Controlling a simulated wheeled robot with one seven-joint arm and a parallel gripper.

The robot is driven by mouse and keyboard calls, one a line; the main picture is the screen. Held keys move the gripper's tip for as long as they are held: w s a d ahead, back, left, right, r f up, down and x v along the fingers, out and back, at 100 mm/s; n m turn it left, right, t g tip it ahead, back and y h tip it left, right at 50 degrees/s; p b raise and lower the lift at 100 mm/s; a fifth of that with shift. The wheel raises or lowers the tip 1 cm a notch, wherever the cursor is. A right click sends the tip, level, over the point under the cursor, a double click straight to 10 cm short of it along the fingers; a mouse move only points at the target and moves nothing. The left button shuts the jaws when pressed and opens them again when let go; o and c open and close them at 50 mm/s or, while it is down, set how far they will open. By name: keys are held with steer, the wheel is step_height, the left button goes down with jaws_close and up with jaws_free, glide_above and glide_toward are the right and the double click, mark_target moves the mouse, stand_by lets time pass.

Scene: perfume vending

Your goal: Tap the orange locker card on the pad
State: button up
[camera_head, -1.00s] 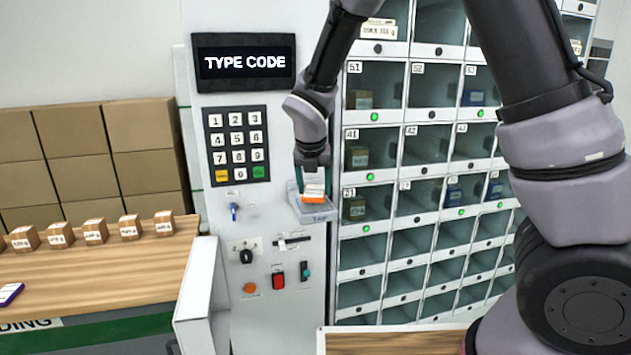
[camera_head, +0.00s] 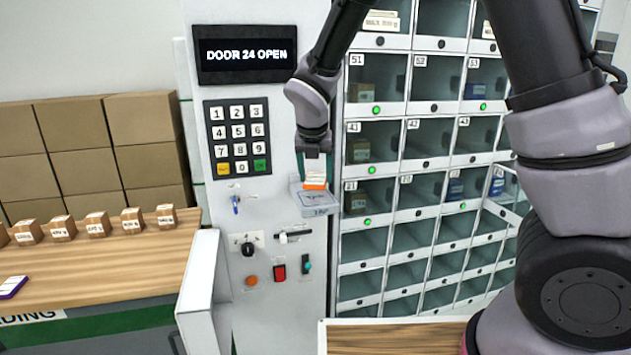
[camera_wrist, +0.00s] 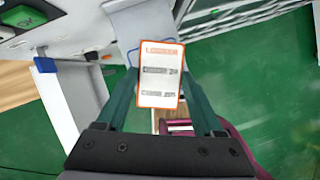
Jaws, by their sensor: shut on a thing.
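The orange locker card (camera_head: 315,181) has a white face with an orange edge. It is held in my gripper (camera_head: 315,160), just above the grey tap pad (camera_head: 318,200) on the front of the white machine. In the wrist view the card (camera_wrist: 160,75) is upright between the two dark green fingers of my gripper (camera_wrist: 160,95), with printed lines facing the camera. The pad (camera_wrist: 140,22) shows behind the card there. I cannot tell whether card and pad touch. The display (camera_head: 247,54) reads "DOOR 24 OPEN".
A keypad (camera_head: 237,138) is left of the pad, with knobs and buttons below. Lockers (camera_head: 425,180) with green lights stand to the right; one door (camera_head: 505,190) at the far right stands open. A wooden counter (camera_head: 110,265) with small boxes is at left.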

steer(key=shift+r, duration=0.65)
steer(key=s+d, duration=0.2)
steer(key=s, duration=0.7)
steer(key=shift+s+d, duration=0.35)
steer(key=shift+d, duration=0.05)
stand_by(0.7)
